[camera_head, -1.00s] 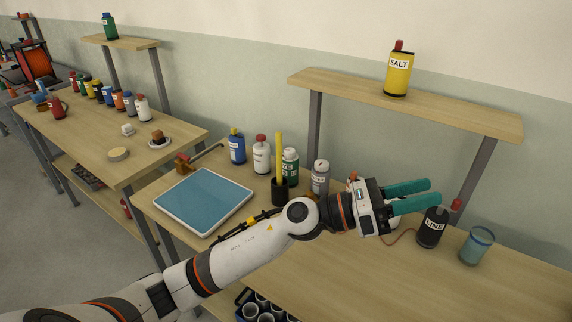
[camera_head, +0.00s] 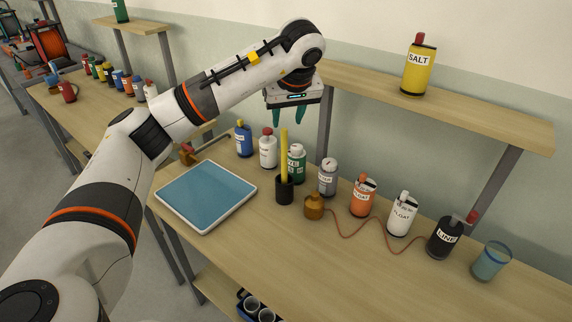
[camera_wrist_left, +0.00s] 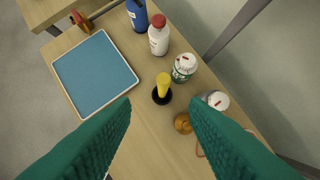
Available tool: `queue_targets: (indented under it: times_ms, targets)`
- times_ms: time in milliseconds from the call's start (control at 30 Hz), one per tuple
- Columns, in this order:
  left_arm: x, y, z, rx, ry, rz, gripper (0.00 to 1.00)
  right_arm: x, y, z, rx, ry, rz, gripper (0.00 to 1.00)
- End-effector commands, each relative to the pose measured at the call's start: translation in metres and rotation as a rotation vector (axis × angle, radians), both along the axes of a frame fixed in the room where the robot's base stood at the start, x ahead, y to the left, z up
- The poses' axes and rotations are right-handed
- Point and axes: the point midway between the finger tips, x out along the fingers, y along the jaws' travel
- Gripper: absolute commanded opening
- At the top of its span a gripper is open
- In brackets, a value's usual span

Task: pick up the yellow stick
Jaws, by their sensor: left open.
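The yellow stick (camera_head: 284,152) stands upright in a small black cup (camera_head: 284,189) on the table, right of the blue tray. In the left wrist view the yellow stick (camera_wrist_left: 163,84) is seen from above, in its black cup (camera_wrist_left: 162,96), beyond and between the fingertips. My left gripper (camera_head: 288,118) is above and just behind the stick in the head view, pointing down. Its green fingers are apart, with nothing between them. They also show large in the left wrist view (camera_wrist_left: 158,108). My right gripper is in neither view.
A blue-topped tray (camera_head: 206,196) lies to the left. Close around the cup stand a white bottle (camera_head: 268,152), a green bottle (camera_head: 297,165), a grey bottle (camera_head: 327,181) and a brass weight (camera_head: 314,207) with a cord. A shelf (camera_head: 450,108) carries a yellow salt bottle (camera_head: 419,70).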

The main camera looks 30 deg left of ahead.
Motion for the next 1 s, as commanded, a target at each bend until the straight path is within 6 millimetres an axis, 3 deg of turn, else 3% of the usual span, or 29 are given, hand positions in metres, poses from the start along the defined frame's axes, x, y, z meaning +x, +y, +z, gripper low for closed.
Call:
queue_targets:
  times_ms: [200,467,700,1000]
  targets:
    - [0.009,0.01,-0.034,-0.003,0.003,0.0,0.41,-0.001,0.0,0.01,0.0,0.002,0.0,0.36]
    - [0.017,0.017,-0.051,-0.005,0.001,0.001,0.41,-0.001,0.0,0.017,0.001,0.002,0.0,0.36]
    - [0.029,0.028,-0.082,-0.005,0.0,0.0,0.41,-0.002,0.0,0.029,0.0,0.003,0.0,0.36]
    - [0.031,0.03,-0.089,-0.005,-0.002,-0.002,0.41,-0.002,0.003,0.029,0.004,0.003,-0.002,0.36]
